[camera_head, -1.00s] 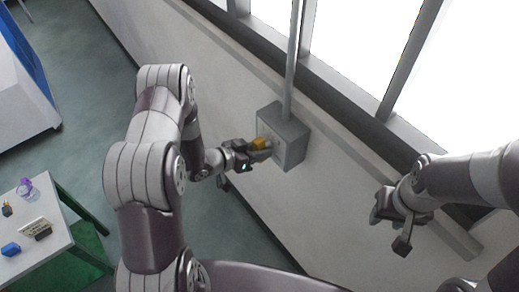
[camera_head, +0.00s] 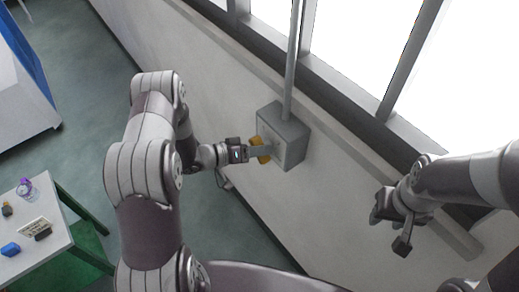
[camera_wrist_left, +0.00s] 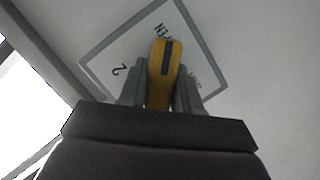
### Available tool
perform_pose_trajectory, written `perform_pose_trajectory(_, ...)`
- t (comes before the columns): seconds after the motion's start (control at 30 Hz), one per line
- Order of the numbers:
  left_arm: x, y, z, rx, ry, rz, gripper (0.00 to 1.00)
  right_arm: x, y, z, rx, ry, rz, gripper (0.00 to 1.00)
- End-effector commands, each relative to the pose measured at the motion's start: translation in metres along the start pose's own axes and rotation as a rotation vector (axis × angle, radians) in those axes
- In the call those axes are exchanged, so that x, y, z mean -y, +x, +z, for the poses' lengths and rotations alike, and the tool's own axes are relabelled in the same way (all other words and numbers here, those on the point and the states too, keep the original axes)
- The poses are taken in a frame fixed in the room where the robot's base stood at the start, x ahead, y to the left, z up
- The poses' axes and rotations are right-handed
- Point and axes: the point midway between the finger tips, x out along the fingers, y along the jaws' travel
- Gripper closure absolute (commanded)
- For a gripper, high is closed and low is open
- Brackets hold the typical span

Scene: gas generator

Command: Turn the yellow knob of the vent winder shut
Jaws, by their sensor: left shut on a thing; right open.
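The vent winder is a grey box (camera_head: 291,146) on the wall below the window, with a grey rod rising from its top. Its yellow knob (camera_head: 262,151) sticks out of the front face. In the left wrist view the yellow knob (camera_wrist_left: 165,65) has a dark stripe and stands before a label plate (camera_wrist_left: 200,75) with partly hidden print. My left gripper (camera_head: 257,151) is shut on the knob, a finger at each side of it (camera_wrist_left: 160,90). My right gripper (camera_head: 402,225) is open and empty, apart from the box at the right.
The window frame (camera_head: 345,105) and sill run above the box. The floor between table and wall is clear.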

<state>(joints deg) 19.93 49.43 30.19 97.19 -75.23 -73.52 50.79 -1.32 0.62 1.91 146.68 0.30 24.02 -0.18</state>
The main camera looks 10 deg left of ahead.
Motion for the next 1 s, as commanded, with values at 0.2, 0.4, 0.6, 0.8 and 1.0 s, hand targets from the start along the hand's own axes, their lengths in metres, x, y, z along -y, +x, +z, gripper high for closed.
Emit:
perform_pose_trajectory(0.2, 0.0, 0.0, -0.002, -0.003, -0.01, 0.005, 0.98, 0.0, 0.0, 0.0, 0.0, 0.0, 0.0, 0.57)
perform_pose_trajectory(0.4, 0.0, 0.0, -0.002, -0.004, -0.01, 0.004, 0.98, 0.0, 0.0, 0.0, 0.0, 0.0, 0.0, 0.57)
perform_pose_trajectory(0.6, 0.0, 0.0, -0.001, -0.003, -0.009, 0.004, 0.47, 0.0, 0.0, 0.0, 0.0, 0.0, 0.0, 0.57)
perform_pose_trajectory(0.8, 0.0, -0.001, -0.001, -0.002, -0.009, 0.004, 0.47, 0.0, 0.001, 0.0, 0.0, 0.0, 0.0, 0.57)
perform_pose_trajectory(1.0, 0.004, -0.025, 0.001, -0.005, -0.009, 0.001, 0.47, 0.0, 0.013, 0.002, 0.0, 0.0, 0.0, 0.57)
